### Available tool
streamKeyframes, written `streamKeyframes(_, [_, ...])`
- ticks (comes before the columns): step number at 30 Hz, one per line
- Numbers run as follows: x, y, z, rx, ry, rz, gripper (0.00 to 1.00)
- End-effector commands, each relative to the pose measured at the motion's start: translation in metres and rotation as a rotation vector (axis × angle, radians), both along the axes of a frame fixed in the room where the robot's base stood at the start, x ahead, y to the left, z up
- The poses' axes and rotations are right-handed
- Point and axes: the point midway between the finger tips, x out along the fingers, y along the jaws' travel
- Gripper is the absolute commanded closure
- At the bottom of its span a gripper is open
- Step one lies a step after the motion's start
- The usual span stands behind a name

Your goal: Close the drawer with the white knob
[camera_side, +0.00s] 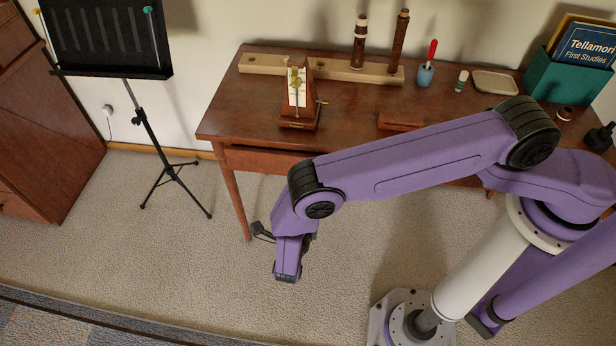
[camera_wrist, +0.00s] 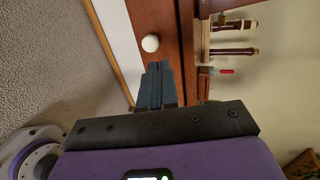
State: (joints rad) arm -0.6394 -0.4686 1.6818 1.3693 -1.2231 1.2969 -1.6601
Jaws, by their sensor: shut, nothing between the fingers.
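The white knob (camera_wrist: 150,43) shows in the wrist view, just beyond my fingertips, on the brown front of the desk. The drawer (camera_side: 265,160) shows partly in the side view, under the desk's front left. My arm covers its right part and the knob there; I cannot tell how far it stands out. My gripper (camera_wrist: 156,67) is shut and empty, pointing toward the knob's side with a small apparent gap. In the side view, its dark end (camera_side: 261,232) is low in front of the desk, near the left leg.
The desk (camera_side: 225,115) carries a metronome (camera_side: 298,95), a wooden board (camera_side: 262,65), two upright woodwind pieces and a green book box (camera_side: 560,85). A music stand (camera_side: 140,115) stands left. The carpet before the desk is clear.

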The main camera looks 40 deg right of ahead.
Motion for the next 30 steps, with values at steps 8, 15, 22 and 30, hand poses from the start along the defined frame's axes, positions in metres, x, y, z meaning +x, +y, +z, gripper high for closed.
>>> streamKeyframes(8, [0.024, -0.025, -0.011, 0.0, 0.0, -0.005, 1.0])
streamKeyframes(15, [0.054, -0.056, -0.024, 0.0, 0.002, -0.005, 1.0])
streamKeyframes(22, [0.08, -0.081, -0.03, 0.001, 0.001, -0.003, 1.0])
streamKeyframes(30, [0.094, -0.094, -0.03, 0.001, 0.0, -0.001, 1.0])
